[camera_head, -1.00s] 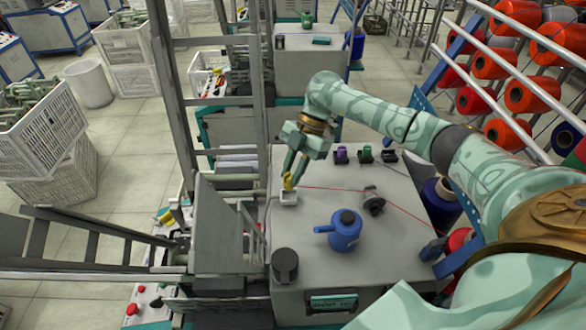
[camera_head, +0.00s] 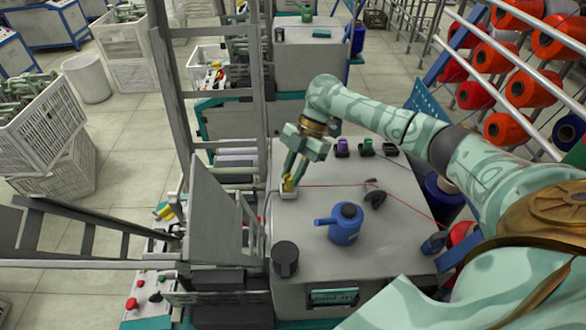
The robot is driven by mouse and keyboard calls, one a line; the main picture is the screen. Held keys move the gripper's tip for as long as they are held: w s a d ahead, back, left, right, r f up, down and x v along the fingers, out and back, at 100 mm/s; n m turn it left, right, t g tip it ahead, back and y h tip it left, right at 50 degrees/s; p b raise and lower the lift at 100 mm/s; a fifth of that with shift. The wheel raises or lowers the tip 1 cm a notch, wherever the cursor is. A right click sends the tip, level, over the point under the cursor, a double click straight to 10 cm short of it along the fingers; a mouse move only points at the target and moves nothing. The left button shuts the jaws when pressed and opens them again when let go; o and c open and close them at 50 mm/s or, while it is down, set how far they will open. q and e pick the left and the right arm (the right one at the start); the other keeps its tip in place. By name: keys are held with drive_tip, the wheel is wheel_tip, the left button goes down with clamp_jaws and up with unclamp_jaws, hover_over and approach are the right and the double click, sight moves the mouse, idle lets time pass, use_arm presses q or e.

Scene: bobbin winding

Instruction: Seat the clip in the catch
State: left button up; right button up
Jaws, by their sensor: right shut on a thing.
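My right gripper (camera_head: 291,179) points down at the left part of the grey machine top. It is shut on a small yellow clip (camera_head: 288,185). A red thread (camera_head: 330,185) runs from near the clip to the right across the top. A small pale block (camera_head: 287,195), which looks like the catch, is directly under the clip. The clip appears to meet it, but at this size I cannot tell whether it is seated. My left gripper is not in view.
On the grey machine top (camera_head: 390,238) stand a blue oil can (camera_head: 345,226), a black round pot (camera_head: 285,259) and a dark guide (camera_head: 374,196) near the thread. Several small coloured pieces (camera_head: 366,146) line the back. A grey upright panel (camera_head: 213,220) stands close on the left.

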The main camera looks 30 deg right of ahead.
drive_tip(key=shift+f, duration=0.45)
drive_tip(key=o, duration=1)
drive_tip(key=p+v, duration=0.2)
drive_tip(key=v, duration=1.4)
drive_tip(key=shift+d+r+p, duration=0.15)
drive_tip(key=shift+r+p, duration=0.05)
drive_tip(key=shift+p, duration=0.1)
